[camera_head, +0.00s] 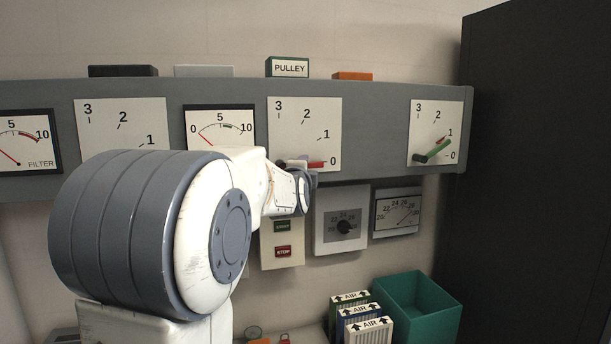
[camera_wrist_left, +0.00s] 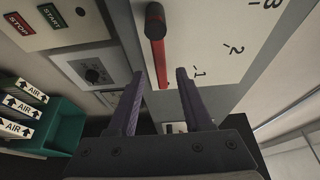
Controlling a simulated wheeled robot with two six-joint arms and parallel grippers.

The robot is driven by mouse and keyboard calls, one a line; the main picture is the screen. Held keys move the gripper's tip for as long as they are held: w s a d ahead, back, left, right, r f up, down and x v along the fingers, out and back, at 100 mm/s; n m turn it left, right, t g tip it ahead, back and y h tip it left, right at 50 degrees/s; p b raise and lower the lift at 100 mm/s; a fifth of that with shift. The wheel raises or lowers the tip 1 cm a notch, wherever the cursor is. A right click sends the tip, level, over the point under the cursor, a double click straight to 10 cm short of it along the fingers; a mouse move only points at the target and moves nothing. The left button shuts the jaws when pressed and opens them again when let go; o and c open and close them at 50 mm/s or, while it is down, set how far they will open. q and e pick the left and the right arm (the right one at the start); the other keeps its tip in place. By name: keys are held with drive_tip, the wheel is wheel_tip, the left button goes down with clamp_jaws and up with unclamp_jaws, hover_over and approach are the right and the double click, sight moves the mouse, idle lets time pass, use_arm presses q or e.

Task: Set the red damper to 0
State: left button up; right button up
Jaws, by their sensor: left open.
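The red damper lever (camera_head: 316,164) is on a white 0-to-3 scale plate (camera_head: 305,125) and points right, level with the 0 mark. In the left wrist view the red lever (camera_wrist_left: 158,60) runs from a dark round pivot down between the fingers. In the left wrist view my left gripper (camera_wrist_left: 160,74) is open, one purple finger on each side of the lever. I cannot tell whether they touch it. My right gripper is not in view.
A green lever (camera_head: 435,151) sits on another scale plate at right. Below the grey duct (camera_head: 375,125) are a start/stop box (camera_head: 282,240), a dark-knob dial (camera_head: 344,227) and a gauge (camera_head: 398,212). AIR filters (camera_head: 368,330) and a green bin (camera_head: 425,310) stand lower right. A dark cabinet (camera_head: 540,180) bounds the right.

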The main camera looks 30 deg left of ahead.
use_arm(q)
drive_tip(key=b+v, duration=0.1)
drive_tip(key=v, duration=0.4)
drive_tip(key=shift+s+d, duration=0.2)
drive_tip(key=shift+s, duration=0.15)
drive_tip(key=s+d+f+n+g+h+b, duration=0.1)
drive_tip(key=s+d+f+g+h, duration=0.15)
drive_tip(key=d+f, duration=0.55)
drive_tip(key=s+d+f+g+h+b, duration=0.15)
drive_tip(key=d+f+h, duration=0.25)
drive_tip(key=d+f, duration=0.45)
drive_tip(key=s+d+f+n+g+h, duration=0.1)
drive_tip(key=s+d+f+g+h, duration=0.15)
drive_tip(key=d+f, duration=0.55)
drive_tip(key=s+d+f+n+g+h+b, duration=0.1)
drive_tip(key=s+d+f+g, duration=0.3)
drive_tip(key=s, duration=0.3)
drive_tip(key=s+d+f+n+g+h, duration=0.1)
drive_tip(key=s+d+f+g, duration=0.1)
drive_tip(key=s+d+f, duration=0.3)
drive_tip(key=s+f+n+g+y+b, duration=0.1)
drive_tip(key=s+f+g, duration=0.3)
drive_tip(key=s, duration=0.9)
drive_tip(key=shift+s+a+n+y, duration=0.25)
drive_tip(key=shift+n+y, duration=0.25)
drive_tip(key=shift+y, duration=0.2)
